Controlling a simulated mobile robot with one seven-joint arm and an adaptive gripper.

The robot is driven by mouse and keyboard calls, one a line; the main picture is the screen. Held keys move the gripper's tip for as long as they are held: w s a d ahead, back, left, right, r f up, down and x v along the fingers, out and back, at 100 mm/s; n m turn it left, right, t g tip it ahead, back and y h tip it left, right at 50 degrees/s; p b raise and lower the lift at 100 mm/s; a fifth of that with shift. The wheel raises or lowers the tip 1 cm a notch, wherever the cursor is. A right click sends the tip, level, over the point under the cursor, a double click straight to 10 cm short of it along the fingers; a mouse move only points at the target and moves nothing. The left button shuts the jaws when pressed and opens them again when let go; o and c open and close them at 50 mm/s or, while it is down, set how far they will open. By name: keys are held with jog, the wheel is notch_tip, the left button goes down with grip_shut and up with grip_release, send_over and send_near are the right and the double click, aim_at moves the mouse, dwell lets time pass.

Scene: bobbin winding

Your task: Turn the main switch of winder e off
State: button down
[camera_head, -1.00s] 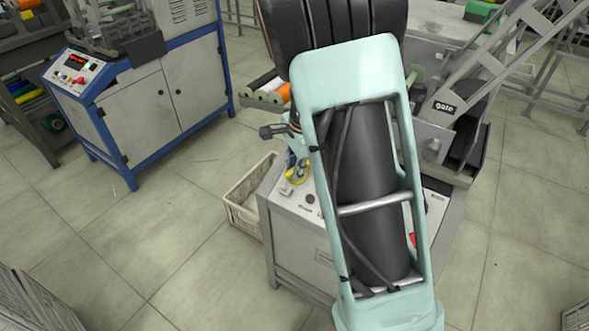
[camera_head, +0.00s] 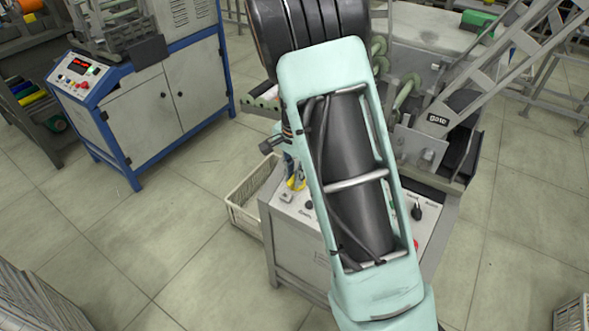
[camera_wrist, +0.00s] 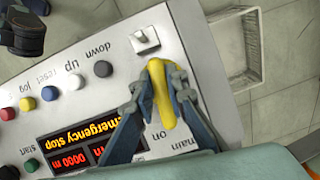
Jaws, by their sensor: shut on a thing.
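The winder's light panel (camera_wrist: 110,35) fills much of the wrist view; no letter "e" is readable. A yellow bar-shaped main switch (camera_wrist: 160,92) is at the panel's edge, beside printed "main" and "on" labels. My gripper (camera_wrist: 158,98) is shut on this switch, a finger on each side; its far end shows between the fingertips. The panel's display (camera_wrist: 90,137) reads "Emergency stop" and "0000 m". In the head view, my arm covers much of the winder (camera_head: 300,245), and only a little yellow shows at my gripper.
A pale crate (camera_head: 240,208) stands on the floor left of the winder. A blue-framed machine (camera_head: 150,105) stands farther left, with open floor between.

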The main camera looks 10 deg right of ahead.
jog(key=n+g+h+p, duration=0.1)
jog(key=n+p, duration=0.1)
jog(key=n, duration=0.1)
jog(key=shift+r+p, duration=0.15)
jog(key=shift+p, duration=0.2)
jog(key=shift+n+g+h+p, duration=0.3)
jog(key=shift+n+h+p, duration=0.45)
jog(key=shift+n, duration=1.15)
jog(key=c, duration=1.9)
grip_release()
jog(key=shift+c, duration=0.2)
jog(key=v, duration=1.1)
jog(key=shift+r, duration=0.35)
